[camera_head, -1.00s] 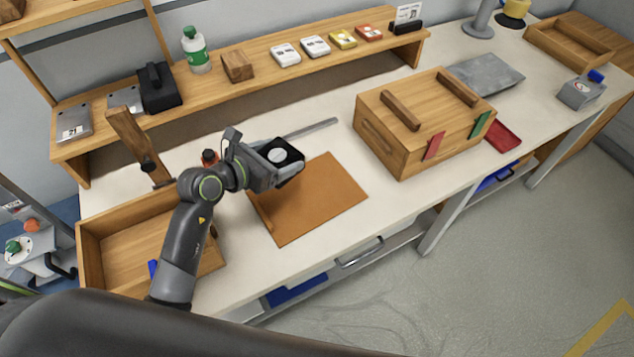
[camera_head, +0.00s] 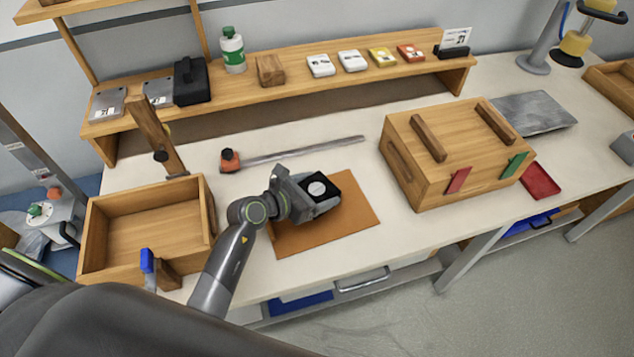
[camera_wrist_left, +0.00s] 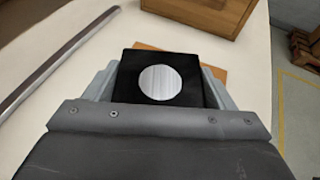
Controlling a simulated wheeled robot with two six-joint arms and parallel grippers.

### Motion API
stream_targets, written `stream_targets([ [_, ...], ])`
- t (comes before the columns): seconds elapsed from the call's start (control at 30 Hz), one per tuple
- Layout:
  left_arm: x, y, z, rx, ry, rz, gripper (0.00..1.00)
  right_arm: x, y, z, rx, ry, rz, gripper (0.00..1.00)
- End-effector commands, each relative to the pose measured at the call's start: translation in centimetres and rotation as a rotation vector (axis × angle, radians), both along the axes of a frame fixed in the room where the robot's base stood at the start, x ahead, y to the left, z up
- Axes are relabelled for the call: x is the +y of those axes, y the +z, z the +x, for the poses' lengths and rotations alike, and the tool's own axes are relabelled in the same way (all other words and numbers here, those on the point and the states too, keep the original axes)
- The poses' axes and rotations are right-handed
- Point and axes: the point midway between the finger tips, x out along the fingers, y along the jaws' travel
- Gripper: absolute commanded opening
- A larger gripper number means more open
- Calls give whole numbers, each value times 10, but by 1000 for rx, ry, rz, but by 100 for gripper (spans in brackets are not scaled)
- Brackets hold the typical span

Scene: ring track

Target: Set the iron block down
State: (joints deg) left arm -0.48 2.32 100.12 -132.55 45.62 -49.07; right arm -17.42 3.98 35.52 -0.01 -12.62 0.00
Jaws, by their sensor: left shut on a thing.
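The iron block is a black block with a pale round disc on its face (camera_head: 322,187). My left gripper (camera_head: 316,192) is shut on it, over the brown mat (camera_head: 350,225) on the bench. In the left wrist view the block (camera_wrist_left: 125,85) sits between the two jaws (camera_wrist_left: 160,88). The gripper hides part of the mat. I cannot tell whether the block's underside touches the mat. My right gripper does not show.
A wooden box with handles (camera_head: 430,180) stands right of the mat. An open wooden tray (camera_head: 208,205) is at the left. A metal bar clamp (camera_head: 300,151) lies behind the mat. A shelf (camera_head: 290,92) runs along the back.

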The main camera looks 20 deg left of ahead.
Motion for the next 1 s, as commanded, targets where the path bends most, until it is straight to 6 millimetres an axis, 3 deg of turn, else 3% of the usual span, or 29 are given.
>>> stream_targets([
  [0.33,0,-32,1,-6,2,-4,13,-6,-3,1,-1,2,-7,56],
  [0.77,0,-37,2,-7,2,-4,13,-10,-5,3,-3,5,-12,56],
  [0.8,0,-40,0,0,1,0,81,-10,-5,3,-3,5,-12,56],
  [0.93,0,-40,0,0,1,0,98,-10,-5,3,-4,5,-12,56],
  [1.0,0,-40,0,0,1,0,99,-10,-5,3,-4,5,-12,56],
])
